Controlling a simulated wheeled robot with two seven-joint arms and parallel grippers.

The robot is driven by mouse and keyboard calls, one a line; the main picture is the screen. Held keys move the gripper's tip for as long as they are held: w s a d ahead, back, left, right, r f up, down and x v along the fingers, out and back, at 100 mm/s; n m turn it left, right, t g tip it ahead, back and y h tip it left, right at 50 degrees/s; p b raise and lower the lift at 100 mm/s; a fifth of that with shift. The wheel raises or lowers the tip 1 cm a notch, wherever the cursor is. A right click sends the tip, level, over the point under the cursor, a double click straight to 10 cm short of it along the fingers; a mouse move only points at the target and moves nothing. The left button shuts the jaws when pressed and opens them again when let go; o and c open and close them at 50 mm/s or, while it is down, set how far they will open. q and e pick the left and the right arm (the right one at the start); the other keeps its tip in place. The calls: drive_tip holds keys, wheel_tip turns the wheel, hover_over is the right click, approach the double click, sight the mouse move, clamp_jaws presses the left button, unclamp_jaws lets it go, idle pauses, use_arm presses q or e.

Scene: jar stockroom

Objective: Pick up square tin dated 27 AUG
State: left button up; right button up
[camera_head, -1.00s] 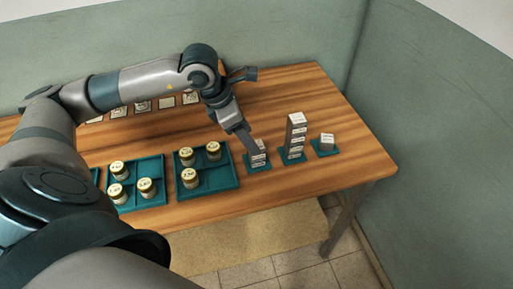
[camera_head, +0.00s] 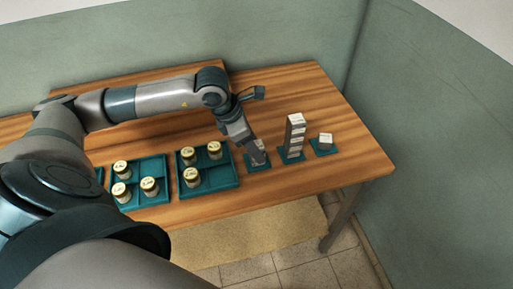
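Square grey tins with white labels stand on three teal mats at the right of the table; the dates are too small to read, so I cannot tell which is 27 AUG. A short stack (camera_head: 261,160) is on the left mat, partly hidden by my gripper. A tall stack (camera_head: 295,137) is on the middle mat. A low tin (camera_head: 325,139) is on the right mat. My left gripper (camera_head: 256,153) points down at the left stack, with its fingers at the upper tin. Whether they are closed on it is unclear. My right gripper is not in view.
Two teal trays (camera_head: 153,202) (camera_head: 220,183) with gold-lidded jars stand left of the tins. The wooden table (camera_head: 330,100) is clear behind and right of the tins. Green walls (camera_head: 440,150) stand behind and to the right.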

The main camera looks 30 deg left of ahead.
sight(260, 144)
use_arm(q)
drive_tip(key=c, duration=1.1)
drive_tip(key=shift+c, duration=0.2)
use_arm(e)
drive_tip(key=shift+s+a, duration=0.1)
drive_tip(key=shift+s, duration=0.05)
use_arm(q)
drive_tip(key=shift+r, duration=0.1)
drive_tip(key=shift+r+b, duration=0.4)
drive_tip(key=shift+r, duration=0.1)
drive_tip(key=shift+r+b, duration=0.4)
drive_tip(key=shift+r, duration=1.05)
drive_tip(key=d+r+b, duration=0.3)
drive_tip(key=d+r, duration=0.4)
drive_tip(key=d, duration=0.4)
drive_tip(key=shift+w+d, duration=0.3)
drive_tip(key=shift+w, duration=0.15)
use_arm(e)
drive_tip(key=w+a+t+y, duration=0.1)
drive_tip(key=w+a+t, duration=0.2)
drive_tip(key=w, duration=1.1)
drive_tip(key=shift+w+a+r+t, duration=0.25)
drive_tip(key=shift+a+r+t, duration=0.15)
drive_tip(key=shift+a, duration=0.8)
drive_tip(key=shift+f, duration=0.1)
